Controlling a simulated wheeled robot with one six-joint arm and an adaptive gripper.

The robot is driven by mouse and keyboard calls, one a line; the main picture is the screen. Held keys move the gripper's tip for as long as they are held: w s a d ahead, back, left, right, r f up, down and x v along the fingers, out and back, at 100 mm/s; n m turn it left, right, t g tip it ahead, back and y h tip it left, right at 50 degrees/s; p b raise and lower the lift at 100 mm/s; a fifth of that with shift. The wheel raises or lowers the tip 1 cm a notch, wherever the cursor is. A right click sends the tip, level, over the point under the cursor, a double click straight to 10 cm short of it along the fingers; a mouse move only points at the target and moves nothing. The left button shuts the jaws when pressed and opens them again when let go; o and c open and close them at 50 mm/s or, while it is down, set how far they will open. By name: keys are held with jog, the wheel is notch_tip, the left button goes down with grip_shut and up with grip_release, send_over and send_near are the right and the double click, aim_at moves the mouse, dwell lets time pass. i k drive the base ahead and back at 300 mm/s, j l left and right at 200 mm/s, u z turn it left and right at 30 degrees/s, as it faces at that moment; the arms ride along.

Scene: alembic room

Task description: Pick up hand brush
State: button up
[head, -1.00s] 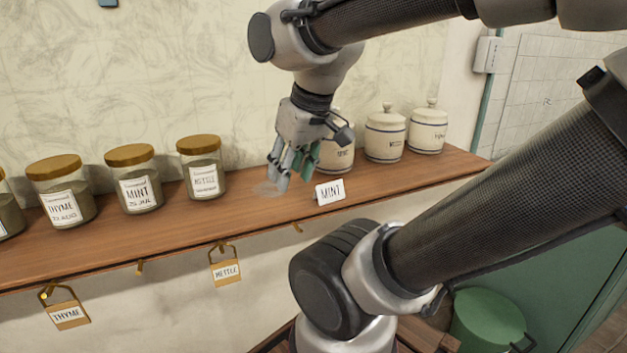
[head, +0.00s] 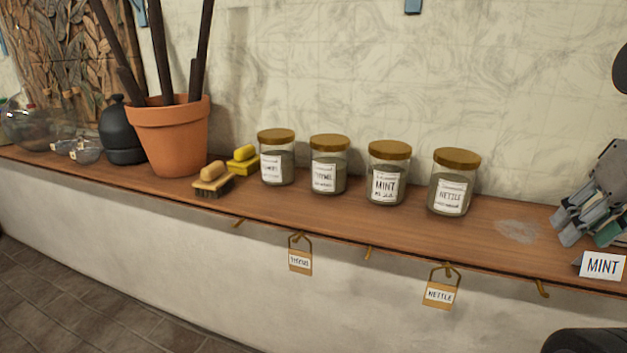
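The hand brush (head: 213,181) lies on the wooden shelf, left of the jars and right of the terracotta pot. It has a light wooden body with a knob handle and dark bristles facing down. My gripper (head: 578,228) is at the right edge of the head view, low over the shelf by the MINT card, far from the brush. Its fingers are partly cut off by the frame edge, and I cannot tell how far apart they are or whether they hold anything.
A yellow block-like item (head: 242,161) sits close behind the brush. A terracotta pot (head: 170,135) with dark rods stands left, and a row of lidded jars (head: 276,158) stands right. The wooden shelf (head: 480,232) has a pale smudge near my gripper. Tags hang from hooks below.

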aim_at(214, 182)
jog(key=u, duration=1.2)
jog(key=i+l+u, duration=0.1)
jog(key=i+u, duration=0.2)
jog(key=i+l+u, duration=0.15)
jog(key=u, duration=0.15)
